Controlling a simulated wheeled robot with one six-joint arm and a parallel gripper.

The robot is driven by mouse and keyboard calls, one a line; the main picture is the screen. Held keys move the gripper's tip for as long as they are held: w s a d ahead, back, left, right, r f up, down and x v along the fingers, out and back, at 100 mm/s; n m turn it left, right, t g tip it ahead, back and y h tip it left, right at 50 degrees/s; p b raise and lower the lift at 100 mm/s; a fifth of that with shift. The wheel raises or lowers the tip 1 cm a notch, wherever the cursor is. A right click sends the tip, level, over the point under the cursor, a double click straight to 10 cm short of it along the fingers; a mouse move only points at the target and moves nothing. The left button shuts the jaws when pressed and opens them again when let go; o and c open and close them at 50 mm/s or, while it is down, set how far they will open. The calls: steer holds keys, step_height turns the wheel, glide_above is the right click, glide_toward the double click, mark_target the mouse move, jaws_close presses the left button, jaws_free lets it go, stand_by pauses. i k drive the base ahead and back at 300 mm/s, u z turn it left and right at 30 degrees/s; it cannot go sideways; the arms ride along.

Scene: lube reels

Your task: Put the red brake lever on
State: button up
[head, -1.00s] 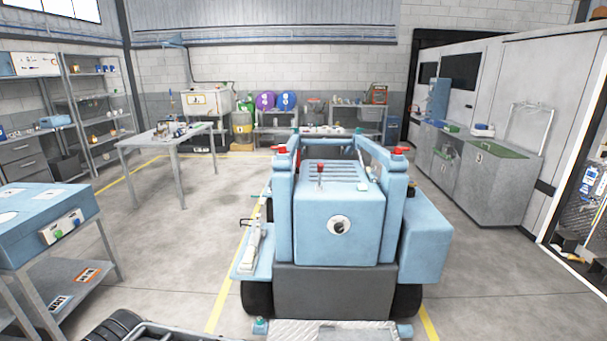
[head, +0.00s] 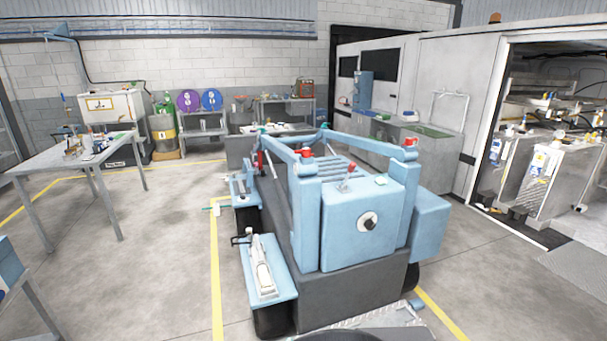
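A lever with a red knob (head: 351,168) stands on the top deck of the light-blue vehicle (head: 352,232), behind its rear panel. It leans slightly to the right. I cannot tell from here whether this is the brake lever or whether it is on or off. The vehicle's rear panel carries a round dark-centred fitting (head: 368,222). Red caps sit on the two rear posts, the left cap (head: 305,151) and the right cap (head: 410,142). A small red part (head: 259,159) shows on the vehicle's far left side. My gripper is not in view.
A grey worktable (head: 70,160) with small items stands at the left. The vehicle's left side platform (head: 268,286) carries a white tool. Floor left of the vehicle is mostly clear, with a yellow line. A grey cabinet (head: 428,150) and an open enclosure (head: 548,150) lie right.

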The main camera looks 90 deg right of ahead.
mark_target(352, 166)
steer(key=u, duration=0.05)
steer(key=i, duration=0.65)
steer(key=z, duration=5.7)
steer(key=i, duration=1.6)
steer(key=u, duration=0.3)
